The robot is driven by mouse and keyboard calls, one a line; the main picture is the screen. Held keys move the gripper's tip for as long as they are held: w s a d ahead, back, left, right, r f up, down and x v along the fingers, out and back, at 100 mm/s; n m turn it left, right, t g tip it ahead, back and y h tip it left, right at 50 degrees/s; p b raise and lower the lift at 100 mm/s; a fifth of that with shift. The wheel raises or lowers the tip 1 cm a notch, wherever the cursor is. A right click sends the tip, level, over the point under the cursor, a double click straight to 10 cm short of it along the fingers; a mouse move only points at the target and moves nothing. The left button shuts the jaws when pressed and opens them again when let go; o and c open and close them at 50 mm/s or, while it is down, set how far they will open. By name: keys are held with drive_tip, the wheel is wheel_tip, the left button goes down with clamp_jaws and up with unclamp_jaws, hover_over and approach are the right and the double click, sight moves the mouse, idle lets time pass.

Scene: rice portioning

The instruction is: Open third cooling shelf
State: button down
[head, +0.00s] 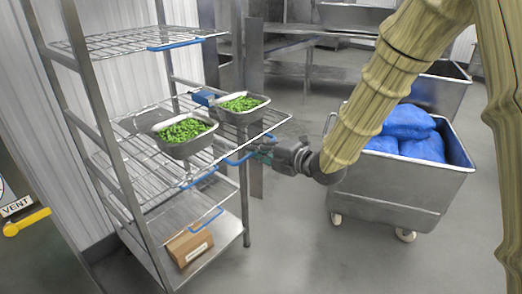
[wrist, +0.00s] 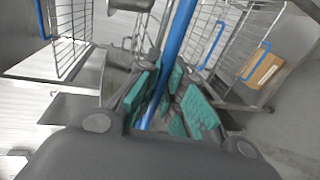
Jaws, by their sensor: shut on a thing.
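The cooling rack (head: 112,130) stands at the left in the head view, with several wire shelves that have blue handles. The shelf bearing two trays (head: 278,119) sticks out to the right. My gripper (head: 264,151) is at that shelf's front edge, shut around a blue handle (head: 238,159). In the wrist view the handle (wrist: 176,38) runs between the green finger pads of my gripper (wrist: 168,98). Lower blue handles (head: 198,178) and (head: 207,220) belong to shelves further down. The fingers hide part of the gripped handle.
Two metal trays of green food (head: 186,148) (head: 243,117) sit on the protruding shelf, with a blue item (head: 204,98) behind them. A cardboard box (head: 190,246) lies low in the rack. A steel cart (head: 393,187) with blue bags stands right. Floor between is clear.

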drive_tip(key=c, duration=1.5)
unclamp_jaws()
drive_tip(key=shift+a, duration=0.1)
drive_tip(key=v, duration=1.2)
